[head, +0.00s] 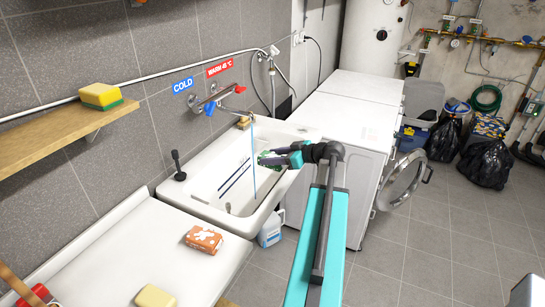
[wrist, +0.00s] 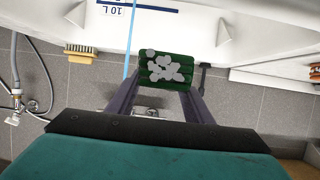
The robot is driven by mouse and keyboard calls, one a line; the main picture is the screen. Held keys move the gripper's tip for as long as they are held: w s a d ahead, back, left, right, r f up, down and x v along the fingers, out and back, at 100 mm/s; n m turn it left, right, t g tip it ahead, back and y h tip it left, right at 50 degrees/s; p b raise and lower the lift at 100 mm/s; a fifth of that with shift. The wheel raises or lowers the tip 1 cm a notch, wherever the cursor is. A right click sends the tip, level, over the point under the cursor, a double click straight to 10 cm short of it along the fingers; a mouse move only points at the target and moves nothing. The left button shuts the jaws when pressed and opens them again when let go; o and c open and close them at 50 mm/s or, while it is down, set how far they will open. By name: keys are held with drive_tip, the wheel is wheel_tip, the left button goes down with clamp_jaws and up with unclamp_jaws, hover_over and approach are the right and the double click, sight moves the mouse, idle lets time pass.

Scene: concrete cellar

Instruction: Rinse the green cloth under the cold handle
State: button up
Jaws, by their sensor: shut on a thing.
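My gripper (head: 270,159) is over the right side of the white sink (head: 205,205), shut on the green cloth (wrist: 152,58). The cloth looks like a small folded pad with whitish-grey patches on its face. It also shows in the head view (head: 263,155), partly hidden by the fingers. A thin blue water stream (head: 254,170) falls from the tap into the sink. In the wrist view the stream (wrist: 128,45) passes just left of the cloth, with a narrow gap. The cold handle (head: 209,109) is blue, under the COLD sign (head: 183,86). The warm handle (head: 240,89) is red.
A brush (head: 243,122) lies on the sink's back rim. A black plunger-like thing (head: 177,166) stands at its left. A white counter (head: 125,250) holds an orange-and-white packet (head: 203,239) and a yellow block (head: 155,297). White machines (head: 335,145) stand right, one door (head: 402,182) open.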

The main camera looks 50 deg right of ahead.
sight(267, 154)
drive_tip(key=w+d+f, duration=0.1)
drive_tip(key=w+d, duration=0.2)
drive_tip(key=w, duration=0.3)
drive_tip(key=w+d+f+p, duration=0.1)
drive_tip(key=w+d, duration=0.2)
drive_tip(key=w, duration=0.3)
drive_tip(key=shift+f, duration=0.35)
idle(0.9)
drive_tip(key=shift+s+d+b, duration=0.25)
drive_tip(key=shift+d+b, duration=0.3)
drive_tip(key=shift+b, duration=0.15)
idle(0.9)
drive_tip(key=shift+w+a+b, duration=0.25)
drive_tip(key=shift+a+b, duration=0.3)
drive_tip(key=shift+b, duration=0.2)
drive_tip(key=shift+s, duration=0.1)
idle(0.5)
drive_tip(key=shift+s+a+b, duration=0.6)
drive_tip(key=shift+s+b, duration=0.05)
drive_tip(key=shift+s, duration=0.5)
drive_tip(key=shift+s+a+b, duration=0.6)
drive_tip(key=shift+s+b, duration=0.1)
drive_tip(key=shift+s, duration=0.5)
drive_tip(key=shift+s+a+b, duration=0.6)
drive_tip(key=shift+s+b, duration=0.05)
drive_tip(key=shift+s, duration=0.5)
